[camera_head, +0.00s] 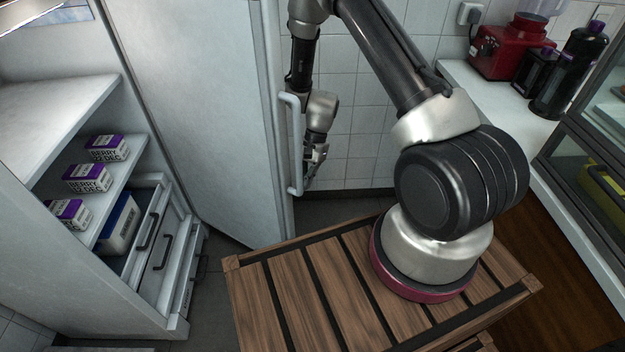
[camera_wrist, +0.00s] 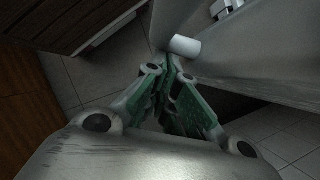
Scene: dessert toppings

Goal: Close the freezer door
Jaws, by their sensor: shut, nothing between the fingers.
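The freezer door (camera_head: 222,110) is a tall grey-white panel. It stands wide open, swung out to the right of the freezer body (camera_head: 60,240). A light vertical bar handle (camera_head: 293,145) runs along its outer edge. My gripper (camera_head: 314,178) is just right of the handle, on the door's far side, pointing down with its fingers shut and empty. In the wrist view the shut fingertips (camera_wrist: 172,62) are close to the pale end of the handle (camera_wrist: 185,45). I cannot tell whether they touch it. The door panel fills the right of that view.
Inside the freezer, purple and white cartons (camera_head: 88,178) stand on a shelf above drawers (camera_head: 160,235). My wooden slatted base is in front. A counter on the right bears a red machine (camera_head: 508,50) and dark bottles (camera_head: 570,70). Some floor shows between freezer and base.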

